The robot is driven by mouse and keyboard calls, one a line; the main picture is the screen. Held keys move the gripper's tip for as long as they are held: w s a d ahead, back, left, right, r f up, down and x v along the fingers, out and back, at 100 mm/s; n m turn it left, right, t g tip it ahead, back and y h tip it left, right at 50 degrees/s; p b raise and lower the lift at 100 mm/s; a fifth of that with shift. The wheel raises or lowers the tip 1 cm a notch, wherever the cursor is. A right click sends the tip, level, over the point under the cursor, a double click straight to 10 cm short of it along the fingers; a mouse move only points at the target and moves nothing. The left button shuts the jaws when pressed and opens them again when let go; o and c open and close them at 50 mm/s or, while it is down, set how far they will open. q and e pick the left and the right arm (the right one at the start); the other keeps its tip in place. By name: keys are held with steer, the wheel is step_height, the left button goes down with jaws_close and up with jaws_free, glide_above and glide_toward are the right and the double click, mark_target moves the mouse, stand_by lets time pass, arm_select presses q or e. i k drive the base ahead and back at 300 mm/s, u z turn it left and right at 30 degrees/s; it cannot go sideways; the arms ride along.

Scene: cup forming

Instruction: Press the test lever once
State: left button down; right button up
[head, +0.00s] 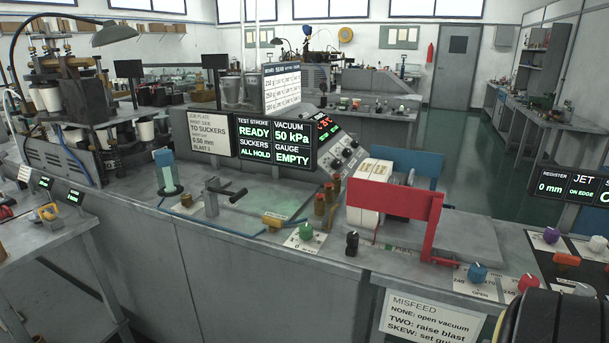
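Neither of my grippers is in view.
A blue cylinder (165,172) stands left of the lever. A green knob (306,231), brass parts (320,204) and a red bracket (430,222) beside a white stack (370,185) are to the right. A dark rounded part (556,318) fills the bottom right corner.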

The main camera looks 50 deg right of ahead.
mark_target(235, 196)
steer(key=z, duration=1)
steer(key=i, duration=0.9)
steer(key=z, duration=0.65)
